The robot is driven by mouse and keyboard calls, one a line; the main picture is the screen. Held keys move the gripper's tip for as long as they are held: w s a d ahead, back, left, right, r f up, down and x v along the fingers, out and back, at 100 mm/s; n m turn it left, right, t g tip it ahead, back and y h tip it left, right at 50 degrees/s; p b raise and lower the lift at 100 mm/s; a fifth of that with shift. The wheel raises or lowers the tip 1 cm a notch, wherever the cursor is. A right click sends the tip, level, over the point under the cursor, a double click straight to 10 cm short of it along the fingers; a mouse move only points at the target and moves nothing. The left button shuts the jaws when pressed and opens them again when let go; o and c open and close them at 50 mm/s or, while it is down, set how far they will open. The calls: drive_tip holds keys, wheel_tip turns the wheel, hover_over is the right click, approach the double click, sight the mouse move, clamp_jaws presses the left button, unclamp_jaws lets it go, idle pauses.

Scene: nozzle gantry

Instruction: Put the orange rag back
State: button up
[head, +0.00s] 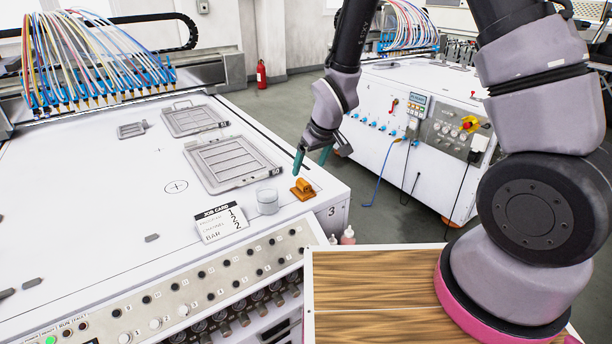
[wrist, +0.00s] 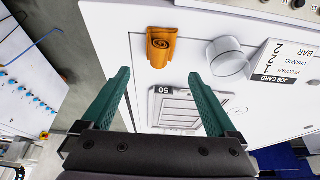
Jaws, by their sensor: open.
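The orange rag (head: 303,189) lies bunched on the white machine top near its right front corner, beside a clear cup (head: 267,201). In the wrist view the rag (wrist: 161,47) shows ahead of my fingers, with a dark swirl mark on it. My gripper (head: 313,160) has green fingers and hangs above and just behind the rag, apart from it. In the wrist view my gripper (wrist: 163,85) is open with nothing between its fingers. The cup also shows in the wrist view (wrist: 228,60), right of the rag.
A job card (head: 221,222) stands left of the cup. Grey slotted trays (head: 232,163) lie flat farther back. A wood-topped surface (head: 375,280) is at the front, and small bottles (head: 347,236) stand near the machine's corner. A second machine (head: 430,125) stands behind.

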drive_tip(key=s+d+r+m+t, duration=0.1)
drive_tip(key=d+r+m, duration=0.2)
drive_tip(key=d+r, duration=0.6)
drive_tip(key=s+d+r+m+t, duration=0.15)
drive_tip(key=d+r, duration=0.25)
drive_tip(key=r, duration=0.9)
drive_tip(key=s+d+r+m, duration=0.6)
drive_tip(key=s+d+r, duration=0.4)
drive_tip(key=s+r, duration=0.2)
drive_tip(key=shift+s+r+t+h, duration=0.25)
drive_tip(key=shift+s+t, duration=0.2)
drive_tip(key=shift+s, duration=0.75)
drive_tip(key=shift+m, duration=0.25)
